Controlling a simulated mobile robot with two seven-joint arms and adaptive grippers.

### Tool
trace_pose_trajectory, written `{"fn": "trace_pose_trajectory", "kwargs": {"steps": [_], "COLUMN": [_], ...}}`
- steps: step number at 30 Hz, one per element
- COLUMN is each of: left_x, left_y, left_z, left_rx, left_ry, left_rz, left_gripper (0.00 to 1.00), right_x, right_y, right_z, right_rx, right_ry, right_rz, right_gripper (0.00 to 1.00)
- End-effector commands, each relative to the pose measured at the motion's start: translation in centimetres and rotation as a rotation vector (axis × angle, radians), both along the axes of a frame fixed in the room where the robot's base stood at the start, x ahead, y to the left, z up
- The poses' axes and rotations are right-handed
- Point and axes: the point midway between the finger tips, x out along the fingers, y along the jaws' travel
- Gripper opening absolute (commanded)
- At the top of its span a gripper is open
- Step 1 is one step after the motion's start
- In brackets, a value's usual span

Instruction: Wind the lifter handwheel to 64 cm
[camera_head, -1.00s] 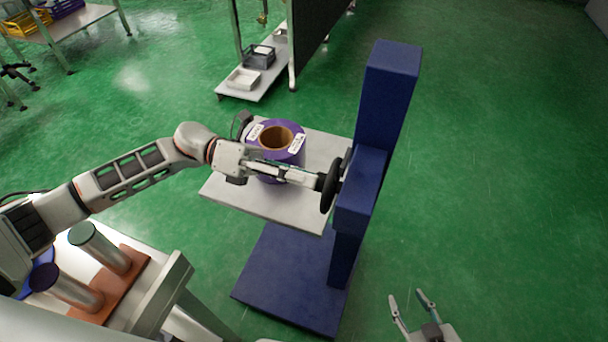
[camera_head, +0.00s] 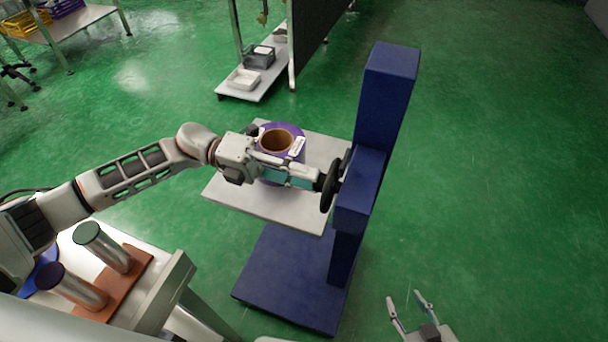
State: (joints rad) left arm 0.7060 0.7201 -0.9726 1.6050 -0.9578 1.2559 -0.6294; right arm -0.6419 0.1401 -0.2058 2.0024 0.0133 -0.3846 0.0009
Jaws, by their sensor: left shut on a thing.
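The blue lifter (camera_head: 386,100) stands in the middle, with an upright column and a flat base plate. Its black handwheel (camera_head: 329,186) is on the column's left side. My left gripper (camera_head: 318,181) reaches across from the left and is shut at the handwheel, on its hub or handle; the exact grip is partly hidden. The lifter's grey platform (camera_head: 232,200) carries a purple roll (camera_head: 296,133) with a brown core and white labels, standing upright behind my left gripper. My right gripper (camera_head: 405,300) is at the bottom right, open and empty, its two fingers apart.
A table with an orange-brown board (camera_head: 126,284) and two metal cylinders (camera_head: 108,246) is at lower left. A low shelf with a grey crate (camera_head: 259,57) and a white tray (camera_head: 243,79) stands behind. Yellow crates (camera_head: 30,23) are far left. Green floor is clear at right.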

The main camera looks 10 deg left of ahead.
Motion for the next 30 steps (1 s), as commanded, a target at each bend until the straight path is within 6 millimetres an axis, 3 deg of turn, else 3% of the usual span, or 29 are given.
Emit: {"fn": "trace_pose_trajectory", "kwargs": {"steps": [16, 17, 18, 30], "left_x": [0.05, 0.05, 0.05, 0.08], "left_y": [0.0, 0.0, 0.0, 0.26], "left_z": [0.05, 0.05, 0.05, 0.0], "left_rx": [0.005, 0.005, 0.005, 0.006], "left_ry": [0.031, 0.031, 0.031, 0.03], "left_rz": [0.001, 0.001, 0.001, 0.001], "left_gripper": [0.04, 0.31, 0.41, 0.42], "right_x": [0.56, 0.55, 0.55, 0.17], "right_y": [-0.09, -0.1, -0.12, -0.28], "right_z": [0.23, 0.24, 0.23, -0.05], "right_rx": [0.0, 0.0, 0.0, -0.004], "right_ry": [-0.009, -0.009, -0.009, -0.002], "right_rz": [-0.002, -0.002, -0.002, -0.001], "right_gripper": [0.4, 0.4, 0.4, 0.4]}}
